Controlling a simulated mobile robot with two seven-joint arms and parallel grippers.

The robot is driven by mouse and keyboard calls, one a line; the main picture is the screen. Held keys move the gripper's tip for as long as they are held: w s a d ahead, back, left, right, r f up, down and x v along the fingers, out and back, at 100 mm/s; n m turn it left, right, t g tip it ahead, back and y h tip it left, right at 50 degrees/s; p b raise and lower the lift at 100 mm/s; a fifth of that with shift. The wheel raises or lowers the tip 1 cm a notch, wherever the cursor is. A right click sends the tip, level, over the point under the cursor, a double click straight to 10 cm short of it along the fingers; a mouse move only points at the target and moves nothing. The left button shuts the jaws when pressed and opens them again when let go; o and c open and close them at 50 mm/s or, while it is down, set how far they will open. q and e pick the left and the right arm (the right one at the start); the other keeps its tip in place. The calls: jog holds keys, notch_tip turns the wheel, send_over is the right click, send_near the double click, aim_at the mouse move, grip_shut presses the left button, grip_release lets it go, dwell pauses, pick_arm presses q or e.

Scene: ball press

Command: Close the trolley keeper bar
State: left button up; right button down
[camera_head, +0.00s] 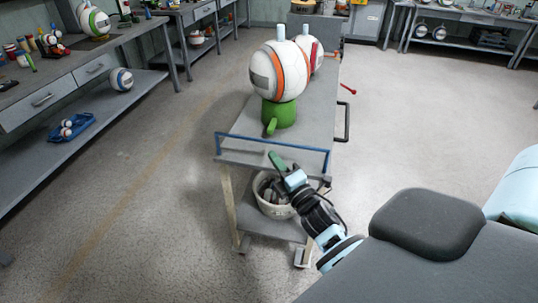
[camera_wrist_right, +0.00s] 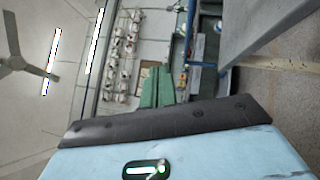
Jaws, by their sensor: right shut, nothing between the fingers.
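The grey trolley (camera_head: 313,118) stands in the middle of the head view. Its blue keeper bar (camera_head: 270,141) spans the trolley's near end, raised a little above the top's edge. A thin blue frame, probably the same bar, shows in the wrist view (camera_wrist_right: 191,35). My right gripper (camera_head: 274,158) has green fingers and is shut and empty. It is just on the near side of the bar, below its middle; I cannot tell whether it touches. The shut fingers also show in the wrist view (camera_wrist_right: 157,88). My left gripper is out of view.
A large white-and-orange ball (camera_head: 279,72) sits on a green stand (camera_head: 279,113) on the trolley, with another ball behind. A white bucket (camera_head: 272,205) stands on the lower shelf. A black handle (camera_head: 346,121) juts out right. A workbench (camera_head: 105,55) lines the left; floor between is clear.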

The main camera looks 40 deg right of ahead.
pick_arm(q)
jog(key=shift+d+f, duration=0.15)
pick_arm(e)
jog(key=shift+s+a+r, duration=0.1)
jog(key=shift+s+r, duration=0.1)
jog(key=shift+s, duration=1.3)
jog(key=shift+s+a+r, duration=0.1)
jog(key=shift+s+r, duration=0.05)
jog(key=shift+s, duration=1.3)
